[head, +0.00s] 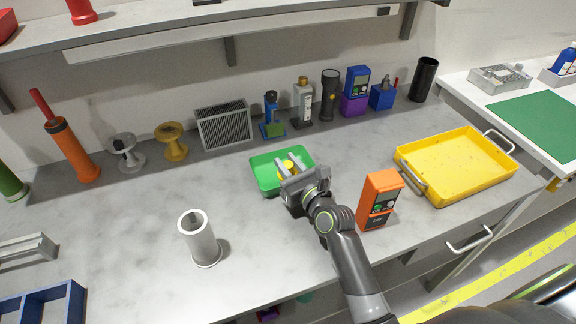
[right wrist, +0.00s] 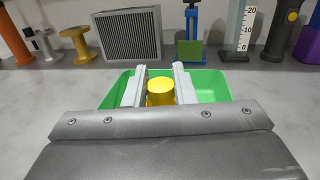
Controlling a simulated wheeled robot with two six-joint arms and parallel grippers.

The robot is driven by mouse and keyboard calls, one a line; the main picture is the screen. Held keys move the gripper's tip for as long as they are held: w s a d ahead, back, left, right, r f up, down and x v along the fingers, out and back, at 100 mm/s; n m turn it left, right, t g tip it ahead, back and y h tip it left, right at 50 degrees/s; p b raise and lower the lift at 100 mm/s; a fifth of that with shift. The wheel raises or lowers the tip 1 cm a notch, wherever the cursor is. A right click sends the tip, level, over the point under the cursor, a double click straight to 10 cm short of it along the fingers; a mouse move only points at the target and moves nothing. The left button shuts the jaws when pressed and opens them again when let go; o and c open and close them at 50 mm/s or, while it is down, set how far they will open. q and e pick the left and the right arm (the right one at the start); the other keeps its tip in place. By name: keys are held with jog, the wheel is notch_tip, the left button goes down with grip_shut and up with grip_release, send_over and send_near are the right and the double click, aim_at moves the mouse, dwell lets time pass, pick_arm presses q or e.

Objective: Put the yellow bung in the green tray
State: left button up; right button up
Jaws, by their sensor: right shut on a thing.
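The yellow bung (right wrist: 160,92) is a short yellow cylinder between the two fingers of my right gripper (right wrist: 158,84). In the head view the bung (head: 286,169) shows partly behind the right gripper (head: 290,165). The green tray (head: 262,178) is a shallow green dish on the grey worktop. The gripper and bung are over the tray; whether the bung touches its floor I cannot tell. The tray (right wrist: 212,88) also shows behind the fingers in the right wrist view. My left gripper is not in view.
An orange meter (head: 379,200) stands right of my right arm, near a yellow tray (head: 455,165). A white tube (head: 197,238) stands at front left. Behind the green tray are a grey vent box (head: 223,125) and several tools.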

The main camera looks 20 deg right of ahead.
jog(key=o, duration=0.6)
jog(key=shift+f, duration=0.1)
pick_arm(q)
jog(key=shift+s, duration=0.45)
pick_arm(e)
jog(key=o, duration=0.4)
jog(key=shift+s, duration=0.1)
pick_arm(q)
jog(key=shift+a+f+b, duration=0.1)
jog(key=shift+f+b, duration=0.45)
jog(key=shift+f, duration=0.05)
pick_arm(e)
jog(key=v, duration=1.1)
jog(key=shift+s, duration=0.4)
jog(key=shift+d, duration=0.1)
